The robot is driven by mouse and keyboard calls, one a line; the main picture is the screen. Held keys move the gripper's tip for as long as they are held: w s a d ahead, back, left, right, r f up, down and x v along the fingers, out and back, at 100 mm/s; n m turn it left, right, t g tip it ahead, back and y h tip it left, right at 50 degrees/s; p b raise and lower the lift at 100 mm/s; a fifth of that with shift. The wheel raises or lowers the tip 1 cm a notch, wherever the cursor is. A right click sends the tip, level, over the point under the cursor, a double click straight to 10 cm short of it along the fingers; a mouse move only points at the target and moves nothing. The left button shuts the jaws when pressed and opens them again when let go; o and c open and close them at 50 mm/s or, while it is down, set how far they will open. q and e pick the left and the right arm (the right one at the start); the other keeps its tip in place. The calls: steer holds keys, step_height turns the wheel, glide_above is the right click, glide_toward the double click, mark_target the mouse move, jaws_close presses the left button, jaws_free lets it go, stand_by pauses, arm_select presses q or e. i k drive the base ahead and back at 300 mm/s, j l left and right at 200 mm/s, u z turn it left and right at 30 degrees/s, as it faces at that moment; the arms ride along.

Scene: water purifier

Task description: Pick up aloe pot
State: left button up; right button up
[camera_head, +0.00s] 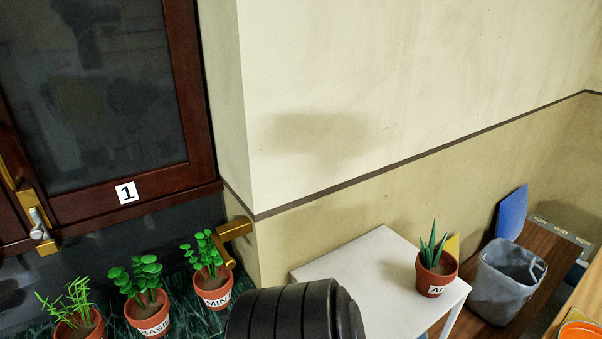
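The aloe pot (434,275) is a terracotta pot of dark soil with upright, pointed green leaves. It stands upright on the right end of a small white table (345,262), close to the table's right edge. A white label on its front shows the letters "AL", and the rest is cut off around the curve. Neither of my grippers is in view. Nothing touches the pot apart from the table under it.
A black ribbed form covers the table's near left corner. Potted plants labelled basil (151,316) and mint (213,290), plus another pot (78,325), stand left on a dark green surface. A grey bin (506,284) is right of the table. The white tabletop's left part is bare.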

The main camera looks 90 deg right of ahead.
mark_target(435, 268)
steer(key=z, duration=3.65)
